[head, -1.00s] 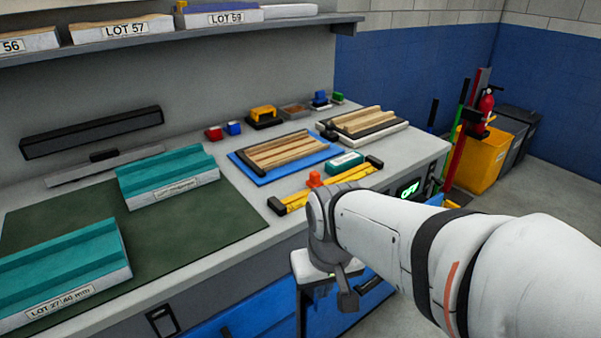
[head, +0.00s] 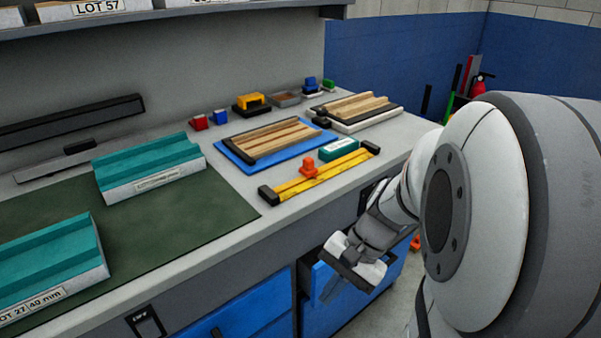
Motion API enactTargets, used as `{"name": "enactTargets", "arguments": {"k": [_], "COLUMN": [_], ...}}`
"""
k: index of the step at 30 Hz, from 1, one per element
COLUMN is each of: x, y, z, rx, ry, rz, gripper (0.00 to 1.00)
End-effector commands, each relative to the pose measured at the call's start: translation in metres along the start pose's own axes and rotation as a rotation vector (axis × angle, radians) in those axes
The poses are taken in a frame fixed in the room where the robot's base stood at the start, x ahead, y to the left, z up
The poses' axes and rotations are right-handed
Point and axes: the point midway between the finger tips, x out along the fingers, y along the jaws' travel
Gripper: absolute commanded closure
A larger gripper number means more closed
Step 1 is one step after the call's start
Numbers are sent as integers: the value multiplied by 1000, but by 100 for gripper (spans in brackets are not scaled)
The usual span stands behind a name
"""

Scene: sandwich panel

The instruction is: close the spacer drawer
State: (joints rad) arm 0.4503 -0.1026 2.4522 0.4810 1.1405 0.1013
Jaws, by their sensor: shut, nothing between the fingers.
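Under the bench are blue drawer fronts. One blue front (head: 325,312) is at the right, partly behind my gripper (head: 334,284). A dark gap and a grey edge show above this front, so it seems to stick out a little, but I cannot tell how far. No label is readable, so I cannot confirm that it is the spacer drawer. Another blue front (head: 240,314) lies to its left and looks flush. My gripper is low in front of the right-hand drawer, shut and empty. Whether it touches the front is unclear.
The bench top holds teal blocks (head: 150,172) on a green mat (head: 190,220), a yellow level (head: 310,183) with black ends, and wooden pieces on a blue sheet (head: 235,152). A fire extinguisher (head: 478,86) stands at the back right. My arm hides much of the right floor.

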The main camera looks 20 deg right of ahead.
Motion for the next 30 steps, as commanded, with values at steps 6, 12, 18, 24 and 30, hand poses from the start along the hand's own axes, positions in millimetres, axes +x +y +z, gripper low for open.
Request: {"name": "enactTargets", "arguments": {"k": [6,12,18,24,30], "x": [16,-5,-29,-40,-37], "y": [19,61,124,156,139], "z": [-68,-145,-199,-218,-226], "rx": [530,903,1109,1169,1171], "ry": [-245,-412,-496,-517,-519], "rz": [-427,-895,-1283,-1451,-1460], "gripper": [100,100,100,100,100]}}
